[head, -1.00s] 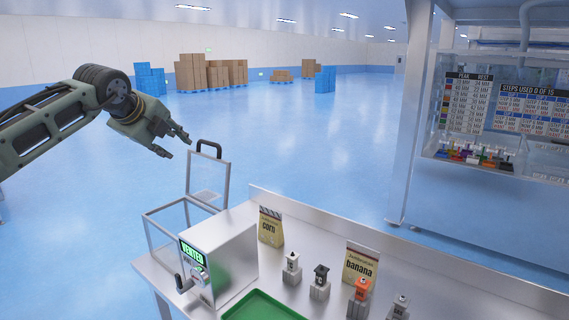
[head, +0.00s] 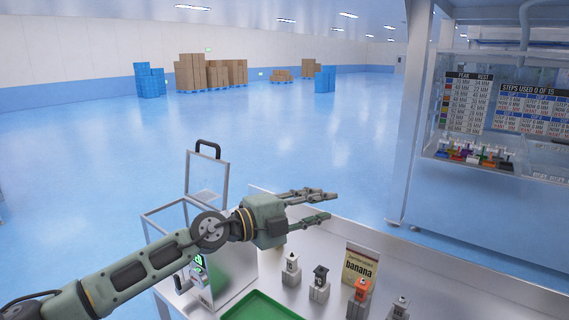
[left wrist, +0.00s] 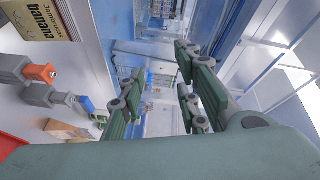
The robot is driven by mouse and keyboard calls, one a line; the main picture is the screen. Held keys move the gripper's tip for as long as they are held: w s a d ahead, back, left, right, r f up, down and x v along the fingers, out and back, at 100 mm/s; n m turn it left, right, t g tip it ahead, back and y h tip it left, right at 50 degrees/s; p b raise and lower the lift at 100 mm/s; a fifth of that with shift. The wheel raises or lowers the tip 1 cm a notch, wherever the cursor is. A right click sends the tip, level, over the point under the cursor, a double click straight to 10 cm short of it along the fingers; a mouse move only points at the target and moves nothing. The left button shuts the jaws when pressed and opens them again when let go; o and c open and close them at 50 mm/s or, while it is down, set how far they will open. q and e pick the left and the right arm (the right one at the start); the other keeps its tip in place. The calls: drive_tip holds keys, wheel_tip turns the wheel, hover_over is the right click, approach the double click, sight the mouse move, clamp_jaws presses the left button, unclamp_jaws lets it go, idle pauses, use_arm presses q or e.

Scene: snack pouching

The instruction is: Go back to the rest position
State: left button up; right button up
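My left gripper (head: 328,206) is over the steel table, with its arm coming in from the lower left. Its fingers point right and are spread apart with nothing between them; the left wrist view also shows the open fingers (left wrist: 160,105). The gripper hides the corn pouch and part of the metal box (head: 236,268) behind it. The banana pouch (head: 359,263) stands upright to the right of the gripper, apart from it, and shows in the left wrist view (left wrist: 45,22). My right gripper is not in view.
A clear open-lidded box (head: 165,222) stands at the table's left end. Small grey blocks with white (head: 291,268), black (head: 320,281) and orange (head: 361,291) tops stand on the table. A green tray (head: 262,306) lies in front. A cabinet (head: 480,200) stands at right.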

use_arm(q)
drive_tip(key=s+a+f+n+t+y, duration=0.3)
drive_tip(key=s+a+f+n+y, duration=0.35)
drive_tip(key=a+f+n, duration=0.45)
drive_tip(key=s+a+f+n+t+y, duration=0.3)
drive_tip(key=s+a+f+n+y, duration=0.4)
drive_tip(key=f+n, duration=0.5)
drive_tip(key=s+a+f+n+g+y, duration=0.1)
drive_tip(key=s+a+f+g, duration=0.3)
drive_tip(key=s, duration=0.5)
drive_tip(key=s+a+f+n+g, duration=0.1)
drive_tip(key=s+a+f+g, duration=0.2)
drive_tip(key=s+f, duration=0.5)
drive_tip(key=s+a+f+n+g+y, duration=0.1)
drive_tip(key=s+a+f+g, duration=0.25)
drive_tip(key=s, duration=0.75)
wheel_tip(320, 180, down, 26)
drive_tip(key=s+f+g, duration=0.1)
drive_tip(key=s+g, duration=0.1)
drive_tip(key=s+a+f, duration=0.2)
drive_tip(key=s+f, duration=1.3)
drive_tip(key=s, duration=0.1)
drive_tip(key=shift+m+g, duration=0.35)
drive_tip(key=shift+m, duration=0.05)
